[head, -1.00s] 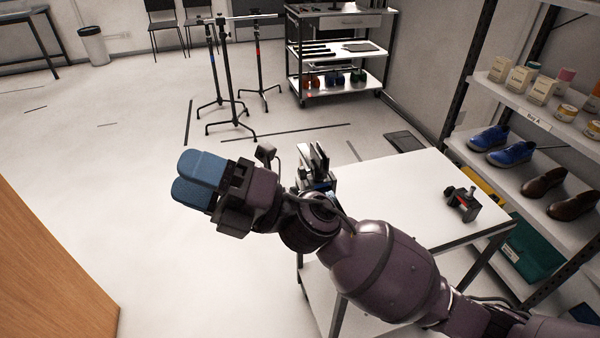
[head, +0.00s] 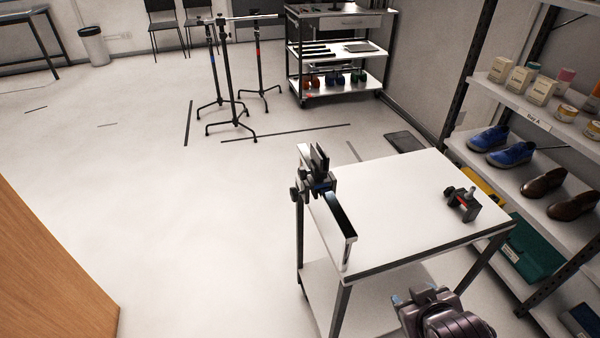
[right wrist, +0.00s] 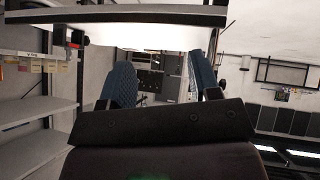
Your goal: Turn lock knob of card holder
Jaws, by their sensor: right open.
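The card holder (head: 318,160) has dark upright plates and stands at the far left corner of the white table, by the rail (head: 340,218) along its left edge. A dark round knob (head: 295,194) sticks out on its left side; I take it for the lock knob. My right gripper (head: 425,298) is low at the front of the table, well apart from the holder. The right wrist view shows its two blue fingers (right wrist: 163,85) spread, with nothing between them. The knob is not clear in the right wrist view. My left gripper is not in view.
A dark clamp with a red mark (head: 463,203) sits on the right of the white table (head: 400,205). Shelves (head: 535,140) with shoes and boxes stand close on the right. A wooden panel (head: 50,270) is at the left. The floor left of the table is clear.

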